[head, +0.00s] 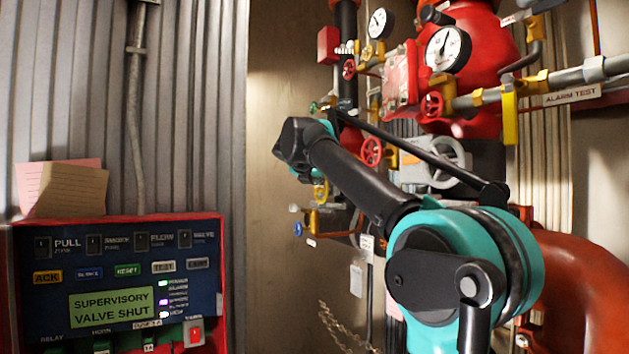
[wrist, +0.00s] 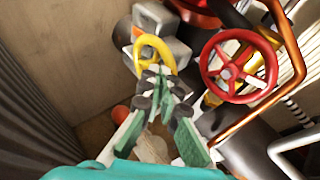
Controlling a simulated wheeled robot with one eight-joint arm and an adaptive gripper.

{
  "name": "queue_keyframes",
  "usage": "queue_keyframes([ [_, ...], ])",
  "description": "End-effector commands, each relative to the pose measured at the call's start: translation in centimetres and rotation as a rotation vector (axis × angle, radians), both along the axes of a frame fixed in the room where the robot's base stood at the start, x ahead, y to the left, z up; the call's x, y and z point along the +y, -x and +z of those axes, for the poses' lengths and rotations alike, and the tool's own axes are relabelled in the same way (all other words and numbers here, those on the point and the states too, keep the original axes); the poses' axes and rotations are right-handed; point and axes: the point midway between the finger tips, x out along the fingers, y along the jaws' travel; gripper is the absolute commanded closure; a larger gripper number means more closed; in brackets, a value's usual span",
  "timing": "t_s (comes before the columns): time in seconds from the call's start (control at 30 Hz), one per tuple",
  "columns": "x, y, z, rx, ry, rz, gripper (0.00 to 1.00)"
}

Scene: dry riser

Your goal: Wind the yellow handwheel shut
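The yellow handwheel (wrist: 141,47) is in the upper middle of the wrist view, in front of a grey valve body. Its lower rim is partly covered by my fingertips. My gripper (wrist: 157,76) reaches up to that lower rim with its green and black fingers close together. Whether they are clamped on the rim or a little apart from it is unclear. In the head view a yellow ring (head: 320,191) that looks like this handwheel shows just below my forearm. My gripper is mostly hidden behind my arm there.
A red handwheel (wrist: 239,67) and a copper-coloured pipe (wrist: 269,75) stand close to the right of my gripper. Red valves, gauges (head: 448,49) and pipes crowd the riser. The alarm panel (head: 110,298) at left reads "SUPERVISORY VALVE SHUT". Bare wall lies left of the riser.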

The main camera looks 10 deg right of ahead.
Motion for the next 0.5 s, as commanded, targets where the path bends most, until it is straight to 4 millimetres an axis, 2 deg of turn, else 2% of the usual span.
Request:
queue_keyframes([
  [0.17, -0.3, 0.6, -1.9, 0.001, 0.0, -0.003, 1.0],
  [0.5, 0.3, -1.3, -4.7, 0.0, 0.001, -0.002, 1.0],
])
